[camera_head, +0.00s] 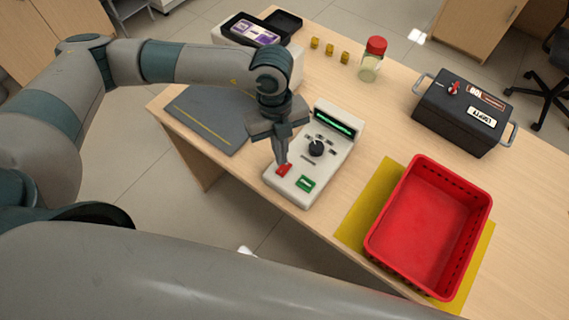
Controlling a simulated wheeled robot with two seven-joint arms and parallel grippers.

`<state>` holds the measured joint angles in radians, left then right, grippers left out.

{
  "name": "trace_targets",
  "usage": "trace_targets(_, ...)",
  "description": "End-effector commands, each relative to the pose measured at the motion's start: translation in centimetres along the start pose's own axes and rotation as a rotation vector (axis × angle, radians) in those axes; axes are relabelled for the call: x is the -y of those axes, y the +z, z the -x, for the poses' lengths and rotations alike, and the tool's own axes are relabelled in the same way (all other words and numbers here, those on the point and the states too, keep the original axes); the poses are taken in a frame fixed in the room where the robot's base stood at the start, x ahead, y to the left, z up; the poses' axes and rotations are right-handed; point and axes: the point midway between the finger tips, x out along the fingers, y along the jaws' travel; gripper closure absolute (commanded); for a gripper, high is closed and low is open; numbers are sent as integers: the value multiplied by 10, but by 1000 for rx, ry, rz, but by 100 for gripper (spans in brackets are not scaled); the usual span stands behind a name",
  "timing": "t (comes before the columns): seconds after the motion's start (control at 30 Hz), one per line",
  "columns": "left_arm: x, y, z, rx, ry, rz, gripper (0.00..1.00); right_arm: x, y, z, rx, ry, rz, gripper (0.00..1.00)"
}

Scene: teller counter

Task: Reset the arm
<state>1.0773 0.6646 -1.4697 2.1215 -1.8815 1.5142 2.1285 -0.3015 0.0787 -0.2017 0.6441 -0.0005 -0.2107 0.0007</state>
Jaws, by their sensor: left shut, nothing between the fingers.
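My left arm comes in from the left and reaches over the wooden counter. My left gripper (281,158) is shut and empty, pointing down with its fingertips at the red button (284,170) of the white control device (336,155). I cannot tell whether the tips touch the button. The device has a lit green display (334,121), a black knob (316,148) and a green button (305,183). My right gripper is not in view.
A red basket (428,222) sits on a yellow mat (352,232) at the right. A dark box with handles (462,112), a red-lidded jar (372,60), small yellow blocks (329,49), a grey mat (213,115) and a device with a black tray (262,28) also stand on the counter.

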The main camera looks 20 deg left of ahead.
Motion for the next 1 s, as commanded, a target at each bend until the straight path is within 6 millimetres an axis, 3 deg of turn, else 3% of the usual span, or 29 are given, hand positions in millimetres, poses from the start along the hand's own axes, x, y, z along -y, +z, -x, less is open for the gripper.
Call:
trace_targets(0.2, 0, -2, 9, 0, 1, 0, 100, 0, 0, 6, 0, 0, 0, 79)
trace_targets(0.77, 0, -2, 9, -2, 0, 0, 100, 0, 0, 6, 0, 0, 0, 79)
trace_targets(0.87, 2, -7, 8, -20, -7, -9, 100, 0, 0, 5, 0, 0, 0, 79)
trace_targets(1.0, 10, -34, 5, -105, -47, -50, 100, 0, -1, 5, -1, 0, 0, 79)
